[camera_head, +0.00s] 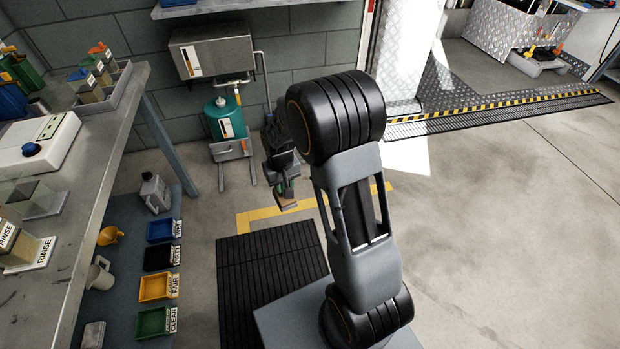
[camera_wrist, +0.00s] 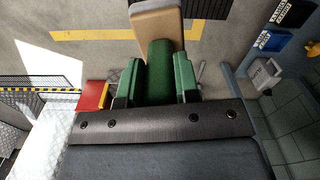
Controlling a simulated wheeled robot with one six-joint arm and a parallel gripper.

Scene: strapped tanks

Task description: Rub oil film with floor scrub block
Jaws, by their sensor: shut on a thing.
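My gripper (camera_head: 283,185) hangs above the floor, left of my arm's big black joint in the head view. In the wrist view my gripper (camera_wrist: 159,72) has its green-padded fingers shut on the green handle of the floor scrub block (camera_wrist: 156,22). The block's tan body sticks out beyond the fingertips. In the head view the small tan block (camera_head: 286,204) shows under the gripper, near the yellow floor line, and looks clear of the floor. I cannot make out an oil film for certain in either view.
A teal tank (camera_head: 225,118) on a stand is by the wall, below a grey box (camera_head: 212,52). A workbench (camera_head: 92,170) and lower shelf with small bins (camera_head: 153,287) stand at left. A black slatted mat (camera_head: 262,262) lies ahead. Open floor (camera_head: 500,220) is at right.

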